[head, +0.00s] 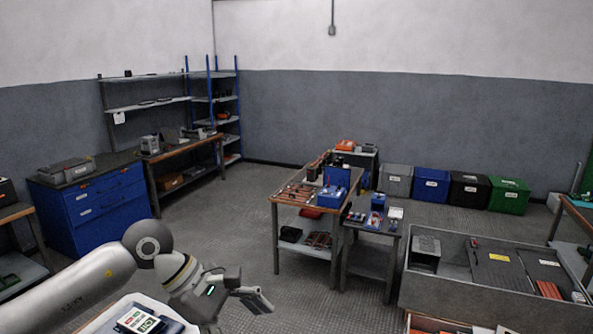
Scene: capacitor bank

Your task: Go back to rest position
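My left arm comes in from the lower left, bent at a grey joint. My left gripper (256,298) is at its end, pointing right, above the floor and left of the worktables. No object shows in it. Its fingers are small and seen at an angle, so I cannot tell how far apart they are. My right arm and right gripper are not in view.
A worktable with tools (283,205) and a smaller grey table (362,236) stand at centre. A large open grey cabinet (455,292) fills the lower right. Coloured bins (431,184) line the back wall. A blue drawer cabinet (105,200) stands left. Floor (225,225) between is clear.

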